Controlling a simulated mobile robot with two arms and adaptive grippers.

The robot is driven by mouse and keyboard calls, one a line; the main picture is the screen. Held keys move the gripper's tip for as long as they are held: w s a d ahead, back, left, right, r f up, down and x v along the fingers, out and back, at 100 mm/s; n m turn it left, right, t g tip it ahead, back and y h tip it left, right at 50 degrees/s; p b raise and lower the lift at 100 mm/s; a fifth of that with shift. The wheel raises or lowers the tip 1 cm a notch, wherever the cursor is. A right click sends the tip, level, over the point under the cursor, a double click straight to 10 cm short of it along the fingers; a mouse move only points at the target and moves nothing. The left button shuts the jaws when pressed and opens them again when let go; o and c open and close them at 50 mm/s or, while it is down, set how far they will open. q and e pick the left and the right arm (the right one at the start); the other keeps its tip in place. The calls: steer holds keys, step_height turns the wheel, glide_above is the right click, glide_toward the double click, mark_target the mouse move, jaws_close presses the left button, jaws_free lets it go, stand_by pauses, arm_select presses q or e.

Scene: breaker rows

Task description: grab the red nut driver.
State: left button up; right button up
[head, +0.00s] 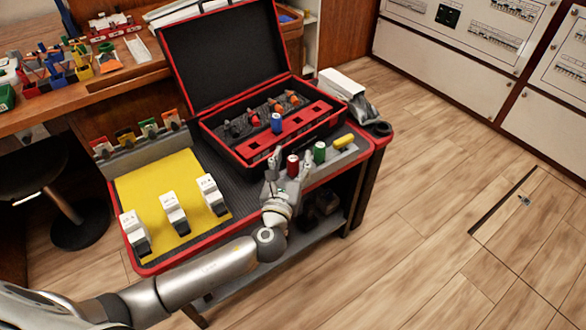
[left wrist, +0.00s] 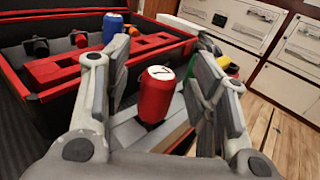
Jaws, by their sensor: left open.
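The red nut driver (head: 293,165) stands upright in a grey holder at the front right of the cart top. In the left wrist view its red handle (left wrist: 156,97), with a dark mark on its pale top, shows between my fingers. My left gripper (head: 289,161) is open, with one finger on each side of the handle. In the left wrist view gaps show between the handle and both finger pads. The lower end of the driver is hidden in the holder. My right gripper is not in view.
A green driver (head: 319,152) and a yellow one (head: 344,142) stand close to the right in the same holder. A blue driver (head: 277,123) stands in the open red case (head: 325,125) behind. White breakers (head: 175,212) sit on a yellow mat (head: 150,180) to the left.

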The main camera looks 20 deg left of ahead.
arm_select(q)
steer(key=shift+w, duration=0.7)
steer(key=c, duration=1.1)
steer(key=shift+c, duration=0.3)
steer(key=shift+r, duration=0.15)
